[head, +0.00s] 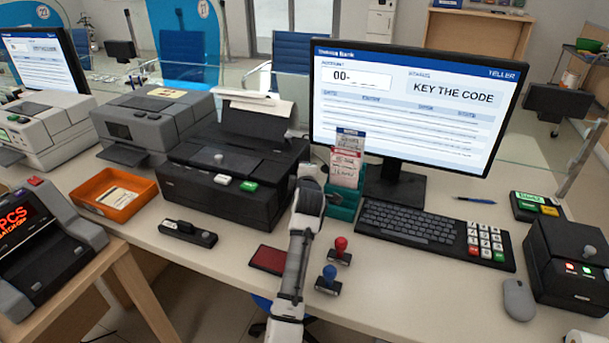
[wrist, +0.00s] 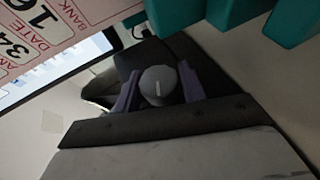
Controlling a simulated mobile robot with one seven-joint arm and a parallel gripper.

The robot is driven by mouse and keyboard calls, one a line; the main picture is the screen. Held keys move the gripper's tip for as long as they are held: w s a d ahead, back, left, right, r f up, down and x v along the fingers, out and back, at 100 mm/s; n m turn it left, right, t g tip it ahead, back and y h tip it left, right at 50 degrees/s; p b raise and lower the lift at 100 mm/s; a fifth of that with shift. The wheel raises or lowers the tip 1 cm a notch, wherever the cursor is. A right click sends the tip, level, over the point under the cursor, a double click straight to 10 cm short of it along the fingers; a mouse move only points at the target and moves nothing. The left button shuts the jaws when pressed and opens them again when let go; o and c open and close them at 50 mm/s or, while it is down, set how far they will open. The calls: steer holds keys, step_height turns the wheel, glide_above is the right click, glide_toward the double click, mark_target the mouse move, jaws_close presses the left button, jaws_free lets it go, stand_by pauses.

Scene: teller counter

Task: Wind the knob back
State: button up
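In the head view my gripper (head: 311,176) is between the right side of the black printer (head: 225,195) and the teal card holder (head: 344,203). The knob there is hidden behind my arm.
The teal holder (wrist: 225,12) and a printed card (wrist: 45,30) are very close to my gripper in the wrist view. A red stamp (head: 340,250), a blue stamp (head: 328,280) and a red ink pad (head: 269,259) lie near my arm. The monitor (head: 410,100) stands behind.

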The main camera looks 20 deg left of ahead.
steer(key=c, duration=0.5)
steer(key=shift+p, duration=0.3)
steer(key=g+p, duration=0.1)
steer(key=p, duration=0.2)
steer(key=shift+d+r, duration=0.1)
steer(key=shift+r, duration=0.25)
steer(key=m+g+p, duration=0.1)
steer(key=g+p, duration=0.1)
steer(key=p, duration=0.2)
steer(key=shift+r+g+h, duration=0.1)
steer(key=shift+g+h, duration=0.2)
steer(key=g+p, duration=0.3)
steer(key=shift+f+m, duration=0.3)
steer(key=shift+m, duration=0.1)
steer(key=shift+f+m+g+p, duration=0.2)
steer(key=shift+m+g+p, duration=0.2)
steer(key=shift+g, duration=1.4)
